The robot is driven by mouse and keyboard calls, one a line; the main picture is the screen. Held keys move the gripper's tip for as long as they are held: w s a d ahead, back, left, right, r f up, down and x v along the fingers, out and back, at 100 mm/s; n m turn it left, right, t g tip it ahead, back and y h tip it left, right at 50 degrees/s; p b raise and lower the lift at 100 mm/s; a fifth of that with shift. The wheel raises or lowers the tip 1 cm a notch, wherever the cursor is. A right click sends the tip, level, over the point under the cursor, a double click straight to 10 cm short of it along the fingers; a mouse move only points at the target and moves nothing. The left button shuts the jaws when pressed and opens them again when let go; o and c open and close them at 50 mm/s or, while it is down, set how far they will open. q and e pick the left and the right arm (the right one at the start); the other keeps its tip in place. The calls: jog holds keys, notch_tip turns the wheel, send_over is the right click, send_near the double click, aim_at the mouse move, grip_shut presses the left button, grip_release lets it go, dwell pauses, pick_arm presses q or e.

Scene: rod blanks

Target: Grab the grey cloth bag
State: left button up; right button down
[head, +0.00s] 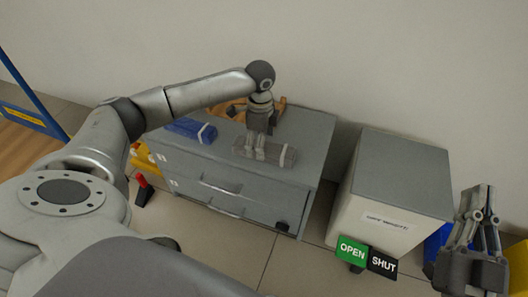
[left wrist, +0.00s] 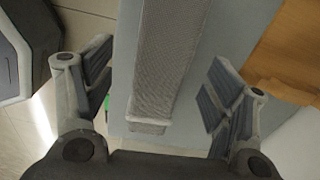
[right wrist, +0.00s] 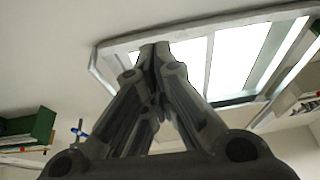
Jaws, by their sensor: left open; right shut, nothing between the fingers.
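The grey cloth bag (head: 265,149), long and boxy, lies on the grey top of a drawer cabinet (head: 310,128). My left gripper (head: 259,132) comes down over it from above, and hides part of it in the head view. In the left wrist view the bag (left wrist: 170,55) runs between the two spread fingers of the left gripper (left wrist: 158,85), with a gap on each side. The left gripper is open. My right gripper (head: 477,192) is shut and empty at the far right; in the right wrist view its fingers (right wrist: 155,55) meet, pointing upward.
A blue bag (head: 192,130) lies left of the grey one. A brown wooden thing (head: 279,106) is behind the left gripper. A labelled white box (head: 385,220) with a grey lid stands right of the cabinet, by green OPEN (head: 352,250) and black SHUT (head: 382,263) signs.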

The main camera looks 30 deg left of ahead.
pick_arm(q)
notch_tip(320, 180, down, 4)
jog(key=shift+a+r+b, duration=0.1)
jog(key=shift+r+b, duration=0.15)
jog(key=shift+b, duration=0.55)
jog(key=c, duration=1.1)
jog(key=shift+c, duration=0.3)
pick_arm(e)
jog(key=s+r+t+y, duration=0.2)
jog(key=s+r+t, duration=0.2)
jog(key=r, duration=0.2)
jog(key=shift+s+r+t, duration=0.3)
jog(key=shift+r+t, duration=0.1)
pick_arm(q)
jog(key=shift+r, duration=0.15)
pick_arm(e)
jog(key=shift+w+d, duration=0.1)
